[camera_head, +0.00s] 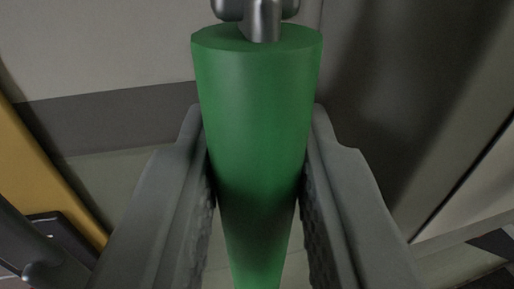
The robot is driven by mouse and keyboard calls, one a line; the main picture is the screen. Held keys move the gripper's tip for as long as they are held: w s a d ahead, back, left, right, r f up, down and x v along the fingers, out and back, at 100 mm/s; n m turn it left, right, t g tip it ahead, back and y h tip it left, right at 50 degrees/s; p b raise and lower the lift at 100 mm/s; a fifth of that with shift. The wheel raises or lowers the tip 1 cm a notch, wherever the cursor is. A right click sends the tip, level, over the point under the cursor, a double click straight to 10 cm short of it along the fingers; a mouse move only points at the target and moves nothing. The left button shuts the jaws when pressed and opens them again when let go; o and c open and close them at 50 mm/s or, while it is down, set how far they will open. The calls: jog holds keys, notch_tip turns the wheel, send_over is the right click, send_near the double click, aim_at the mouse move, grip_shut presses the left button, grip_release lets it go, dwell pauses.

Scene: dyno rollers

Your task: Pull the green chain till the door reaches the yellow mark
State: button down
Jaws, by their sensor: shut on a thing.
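A green tapered handle (258,110) fills the middle of the view, with its wide flat end at the top. A grey metal link of the chain (262,15) is joined to that wide end and runs out of the top of the frame. My gripper (257,185) is shut on the green handle, with one grey finger on its left side and one on its right. The lower end of the handle narrows between the fingers. I cannot make out the door or the yellow mark for certain.
A yellow upright part (45,175) stands at the left edge, with a dark fitting (50,240) in front of it. A pale wall with a dark band (110,115) lies behind the handle. A dark grey panel (405,80) is at the right.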

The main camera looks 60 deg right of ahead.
jog(key=c, duration=1.3)
grip_release()
jog(key=shift+a, duration=0.1)
jog(key=v, duration=1.7)
jog(key=shift+s+a, duration=0.15)
jog(key=s+f+n+t+y, duration=0.3)
jog(key=s+f+n+y, duration=0.5)
jog(key=s+f+y, duration=0.3)
jog(key=s+a+n+t+y, duration=0.1)
jog(key=s+t, duration=0.1)
jog(key=s, duration=0.3)
jog(key=s+a+n+t+y, duration=0.1)
jog(key=s+n+t+y, duration=0.1)
jog(key=s, duration=0.3)
jog(key=s+a+f+n+t+y, duration=0.1)
jog(key=s+a+n+t+y, duration=0.1)
jog(key=s, duration=0.3)
jog(key=shift+s+f+t, duration=0.1)
jog(key=shift+s+t, duration=0.25)
jog(key=shift+t, duration=0.05)
